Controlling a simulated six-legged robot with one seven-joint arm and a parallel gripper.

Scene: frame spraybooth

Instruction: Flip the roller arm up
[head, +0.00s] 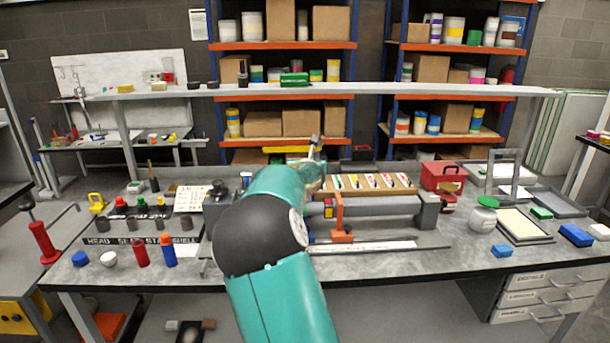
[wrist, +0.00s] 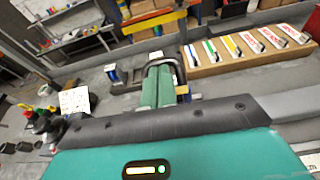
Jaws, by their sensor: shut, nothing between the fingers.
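My gripper (wrist: 158,76) shows in the wrist view as two parallel green fingers lying side by side, shut with nothing between them. A dark curved bar (wrist: 178,68) is close by the fingertips and may be part of the roller arm; I cannot tell whether they touch. In the head view my teal arm reaches over the bench and hides the left part of the fixture. A long grey tube (head: 385,206) lies level to the right of my arm, with an orange upright piece (head: 339,212) at its near side. The roller arm's pose is not clear.
A wooden tray of coloured cards (head: 366,184) lies behind the tube; it also shows in the wrist view (wrist: 235,52). Small bottles and cups crowd the bench's left. Stocked shelves rise behind.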

